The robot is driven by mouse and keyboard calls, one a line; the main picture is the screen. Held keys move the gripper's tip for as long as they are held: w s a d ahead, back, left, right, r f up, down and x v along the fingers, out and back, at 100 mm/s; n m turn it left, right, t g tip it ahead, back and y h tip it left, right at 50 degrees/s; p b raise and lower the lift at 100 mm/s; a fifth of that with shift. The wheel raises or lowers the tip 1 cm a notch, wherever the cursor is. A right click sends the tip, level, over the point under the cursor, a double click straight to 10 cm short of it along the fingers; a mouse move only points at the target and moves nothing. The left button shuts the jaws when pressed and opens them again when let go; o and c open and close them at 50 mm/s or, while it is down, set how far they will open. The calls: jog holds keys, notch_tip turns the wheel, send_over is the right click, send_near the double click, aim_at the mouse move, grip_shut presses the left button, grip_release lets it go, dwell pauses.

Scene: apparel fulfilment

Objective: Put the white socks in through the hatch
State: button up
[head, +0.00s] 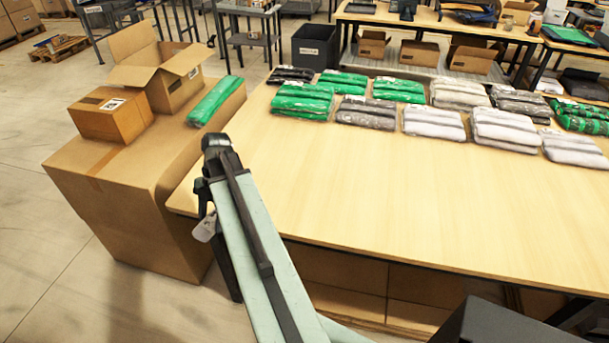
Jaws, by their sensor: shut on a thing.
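Several folded, clear-wrapped whitish packs lie on the wooden table, among them one pack (434,123) near the middle, one (504,130) to its right and one (575,150) at the right edge. I cannot tell which, if any, are the white socks. No hatch can be made out. My pale green arm rises from the bottom of the head view to a dark joint left of the table's front edge. Beyond that joint, dark parts hang down, partly hidden by the arm.
More packs, green (302,99) and grey (366,112), share the wooden table (350,190), whose front half is bare. On the left, a large carton (120,205) bears a small box (111,114), an open box (170,90) and a green pack (215,101). A dark bin (315,48) stands behind the table.

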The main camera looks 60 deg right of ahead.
jog(key=s+d+n+g, duration=0.1)
jog(key=s+d+n, duration=0.1)
jog(key=s, duration=0.4)
jog(key=shift+d+n, duration=0.4)
jog(key=shift+d, duration=0.35)
jog(key=w+d, duration=0.3)
jog(key=d, duration=0.1)
jog(key=w+d+f+b, duration=0.1)
jog(key=w+d, duration=0.2)
jog(key=d, duration=0.1)
jog(key=w+d, duration=0.3)
jog(key=d, duration=0.1)
jog(key=shift+w+d+f, duration=0.2)
jog(key=shift+w+f, duration=0.05)
jog(key=shift+w, duration=0.1)
notch_tip(320, 180, down, 4)
jog(key=b, duration=0.4)
jog(key=shift+w+d, duration=0.1)
jog(key=shift+r, duration=0.25)
jog(key=shift+f, duration=0.15)
jog(key=o, duration=1.5)
